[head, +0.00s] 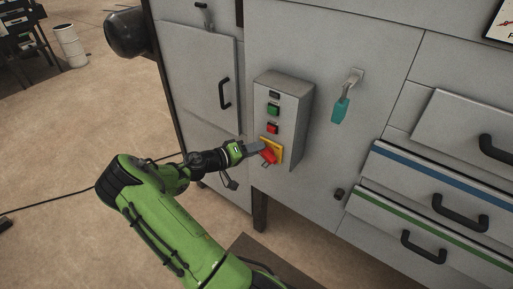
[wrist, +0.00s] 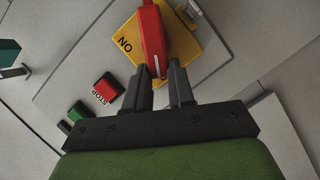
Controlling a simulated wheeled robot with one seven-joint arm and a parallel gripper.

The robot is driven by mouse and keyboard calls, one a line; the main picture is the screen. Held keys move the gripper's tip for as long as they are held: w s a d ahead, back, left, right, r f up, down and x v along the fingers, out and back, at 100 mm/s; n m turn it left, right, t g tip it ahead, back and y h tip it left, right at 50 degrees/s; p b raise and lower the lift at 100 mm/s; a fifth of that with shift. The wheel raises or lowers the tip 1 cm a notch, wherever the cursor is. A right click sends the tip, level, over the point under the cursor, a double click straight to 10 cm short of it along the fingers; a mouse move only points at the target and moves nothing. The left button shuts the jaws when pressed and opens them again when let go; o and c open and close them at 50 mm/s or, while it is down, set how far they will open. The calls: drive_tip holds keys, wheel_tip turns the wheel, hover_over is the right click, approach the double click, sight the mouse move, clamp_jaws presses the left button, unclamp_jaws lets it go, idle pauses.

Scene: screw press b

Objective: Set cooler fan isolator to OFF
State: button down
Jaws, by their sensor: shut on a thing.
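The cooler fan isolator is a red handle (wrist: 152,38) on a yellow plate (wrist: 187,45) at the bottom of a grey control box (head: 296,111). In the head view the red handle (head: 268,157) sits tilted on the yellow plate, partly covered by my gripper. The plate reads "ON" beside the handle in the wrist view; no OFF mark can be seen. My gripper (wrist: 160,78) has its two dark fingers on either side of the handle's near end, shut on it. In the head view my gripper (head: 258,148) reaches the box from the left.
Above the isolator are a red STOP button (head: 272,128) and a green button (head: 273,109). A key with a teal tag (head: 341,108) hangs to the right. A cabinet door handle (head: 225,93) is to the left. Drawers with dark handles (head: 424,247) are at lower right.

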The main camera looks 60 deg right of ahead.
drive_tip(key=shift+w+f+n+g+h, duration=0.15)
drive_tip(key=shift+f+n+g+h, duration=0.35)
drive_tip(key=shift+n, duration=0.75)
drive_tip(key=shift+w+f+n+g+h, duration=0.15)
drive_tip(key=shift+f+n+g+h, duration=0.3)
drive_tip(key=shift+n, duration=0.8)
drive_tip(key=shift+f, duration=0.15)
drive_tip(key=c, duration=1)
unclamp_jaws()
drive_tip(key=shift+y, duration=0.25)
drive_tip(key=shift+o, duration=0.2)
drive_tip(key=v, duration=1.5)
drive_tip(key=shift+a+p, duration=0.35)
drive_tip(key=shift+p, duration=0.05)
drive_tip(key=shift+w, duration=0.15)
